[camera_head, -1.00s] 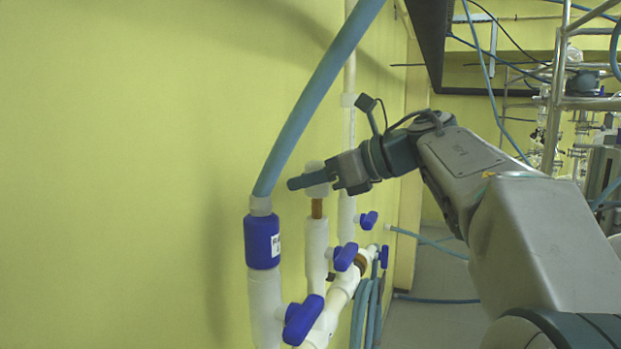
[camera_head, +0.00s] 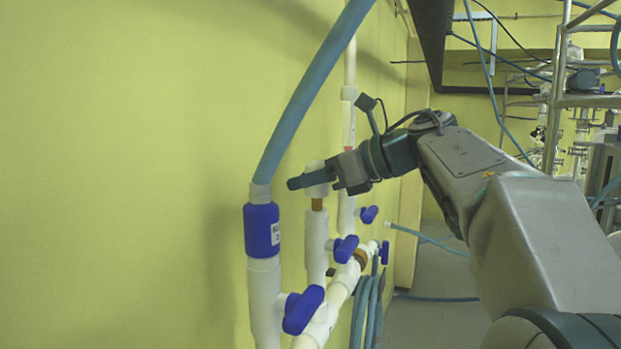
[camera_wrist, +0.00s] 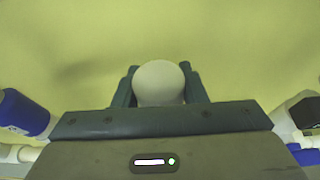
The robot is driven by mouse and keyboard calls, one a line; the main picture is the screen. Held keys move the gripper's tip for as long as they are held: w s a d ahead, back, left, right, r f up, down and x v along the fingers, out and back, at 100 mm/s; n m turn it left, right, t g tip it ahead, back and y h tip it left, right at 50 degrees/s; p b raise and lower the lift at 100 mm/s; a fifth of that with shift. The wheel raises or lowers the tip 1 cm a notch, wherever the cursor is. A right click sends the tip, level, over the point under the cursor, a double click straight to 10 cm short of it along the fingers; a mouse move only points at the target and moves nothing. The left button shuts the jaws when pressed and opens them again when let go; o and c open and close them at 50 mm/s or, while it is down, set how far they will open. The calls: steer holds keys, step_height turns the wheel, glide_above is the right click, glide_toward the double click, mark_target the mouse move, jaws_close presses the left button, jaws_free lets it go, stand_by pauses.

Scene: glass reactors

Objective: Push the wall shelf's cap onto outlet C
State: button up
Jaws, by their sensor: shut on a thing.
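My gripper (camera_head: 312,181) is shut on a white round cap (camera_head: 314,167). In the wrist view the cap (camera_wrist: 160,83) sits between the two dark fingers of the gripper (camera_wrist: 160,92). In the head view the cap shows above and below the near finger. Directly beneath it is the brown outlet end (camera_head: 317,204) on top of a white upright pipe (camera_head: 316,240). A short length of brown shows below the cap. Whether the cap touches the outlet or sits around it is hidden by the finger. No letter is readable on this pipe.
A nearer pipe with a blue collar (camera_head: 262,229) and a thick blue hose (camera_head: 310,95) stands left of my gripper. Blue valve handles (camera_head: 303,310) stick out below. A further white pipe (camera_head: 347,205) rises behind. The yellow wall (camera_head: 120,170) is close on the left.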

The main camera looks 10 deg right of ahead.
steer(key=shift+f+b, duration=1.15)
steer(key=shift+f, duration=0.05)
stand_by(0.4)
steer(key=o, duration=1.1)
steer(key=b+v, duration=0.1)
steer(key=v, duration=1.2)
steer(key=shift+s+d+r, duration=0.15)
steer(key=shift+s+d, duration=0.1)
steer(key=shift+d, duration=0.05)
